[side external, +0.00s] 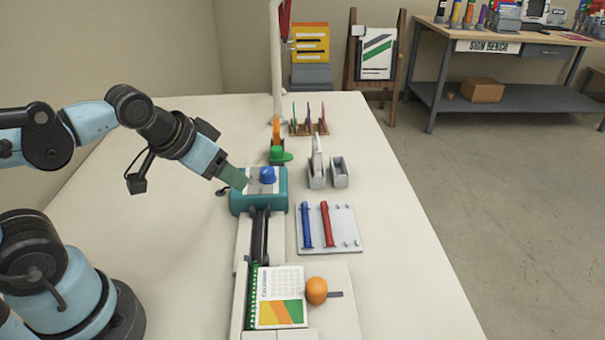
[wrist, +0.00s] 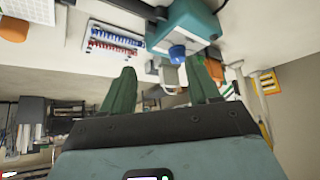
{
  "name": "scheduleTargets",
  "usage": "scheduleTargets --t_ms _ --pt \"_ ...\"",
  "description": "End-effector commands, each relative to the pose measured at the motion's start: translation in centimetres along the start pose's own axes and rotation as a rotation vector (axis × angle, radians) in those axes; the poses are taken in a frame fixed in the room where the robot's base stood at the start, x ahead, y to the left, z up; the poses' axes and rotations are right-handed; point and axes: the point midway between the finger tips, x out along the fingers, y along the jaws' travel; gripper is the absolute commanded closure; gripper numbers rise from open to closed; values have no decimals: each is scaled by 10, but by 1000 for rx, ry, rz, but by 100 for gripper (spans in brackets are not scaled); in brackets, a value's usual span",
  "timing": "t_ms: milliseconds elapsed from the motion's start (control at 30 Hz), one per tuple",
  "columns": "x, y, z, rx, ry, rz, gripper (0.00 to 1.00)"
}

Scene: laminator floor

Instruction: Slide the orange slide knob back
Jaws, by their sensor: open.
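The orange slide knob (side external: 317,290) is a round ball on a pale plate near the table's front end, in the side external view. A short dark slot (side external: 336,294) shows just to its right. The knob stands beside a calendar sheet (side external: 281,297). My gripper (side external: 236,178) has green fingers and is well behind and left of the knob, close to a teal machine (side external: 259,202) with a blue knob (side external: 267,174). In the wrist view my gripper (wrist: 163,82) is open with nothing between the fingers.
A plate with blue and red combs (side external: 328,228) lies right of the machine. A grey tape dispenser (side external: 317,172) and small holder (side external: 340,172) stand behind it. A green and orange item (side external: 278,152) is at the back.

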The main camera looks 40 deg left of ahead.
Motion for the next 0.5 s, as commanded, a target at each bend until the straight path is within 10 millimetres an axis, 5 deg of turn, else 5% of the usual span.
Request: scheduleTargets --t_ms 167,500 --pt "-2 19 -8 51 -54 35 39" --pt "-13 131 -26 354 -363 160 39"
